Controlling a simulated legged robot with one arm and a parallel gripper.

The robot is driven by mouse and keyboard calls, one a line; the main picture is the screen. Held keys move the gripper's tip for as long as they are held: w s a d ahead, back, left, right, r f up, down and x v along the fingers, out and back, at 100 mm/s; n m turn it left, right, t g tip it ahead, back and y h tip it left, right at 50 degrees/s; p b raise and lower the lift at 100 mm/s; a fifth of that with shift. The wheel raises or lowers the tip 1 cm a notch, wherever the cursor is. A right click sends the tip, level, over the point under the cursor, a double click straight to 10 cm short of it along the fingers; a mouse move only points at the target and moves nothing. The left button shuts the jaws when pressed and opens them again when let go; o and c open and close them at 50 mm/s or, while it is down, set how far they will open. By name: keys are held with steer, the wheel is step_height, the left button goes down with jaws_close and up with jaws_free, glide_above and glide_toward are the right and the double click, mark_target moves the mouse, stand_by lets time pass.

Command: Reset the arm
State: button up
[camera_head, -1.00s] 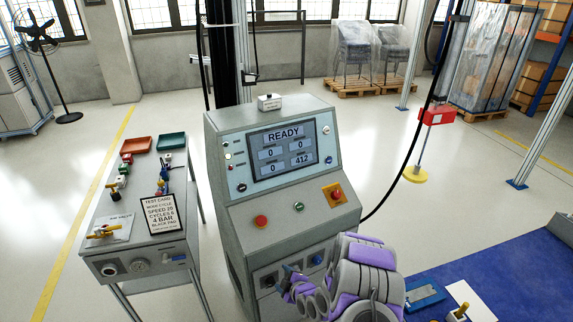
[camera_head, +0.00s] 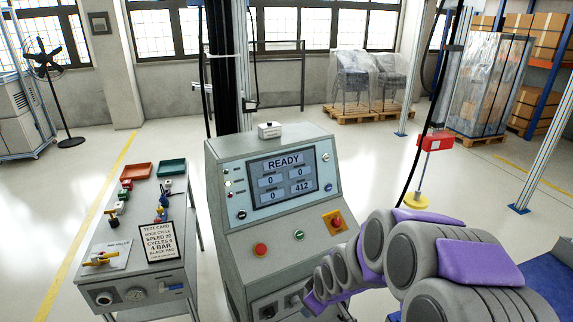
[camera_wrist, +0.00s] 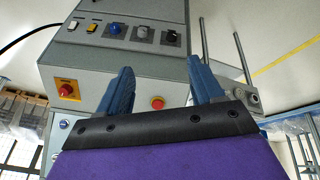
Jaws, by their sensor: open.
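My gripper (camera_wrist: 160,95) shows in the wrist view with its two blue fingers spread apart and nothing between them. It faces the front of the grey control console (camera_wrist: 75,50), at some distance that I cannot judge. In the head view the gripper's fingers are hidden; my grey and purple arm reaches in from the lower right and covers the console's lower right corner. The console (camera_head: 230,165) stands in the middle, and its screen (camera_head: 285,180) reads READY.
A side bench (camera_head: 125,270) with a test card (camera_head: 160,240), bins and valves stands left of the console. The floor behind is open up to the wrapped chairs (camera_head: 355,60).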

steer(key=s+d+r+m+g, duration=0.2)
steer(key=s+r+m, duration=0.1)
steer(key=s, duration=0.8)
steer(key=s+d+r+m+g+h, duration=0.1)
steer(key=s+d+r+m+g, duration=0.1)
steer(key=s+r, duration=0.4)
steer(key=s+d+r+m+g, duration=0.2)
steer(key=s+r+m, duration=0.2)
steer(key=s, duration=1.2)
steer(key=shift+s+r+h, duration=0.2)
steer(key=shift+r+h, duration=0.1)
steer(key=shift+r, duration=0.45)
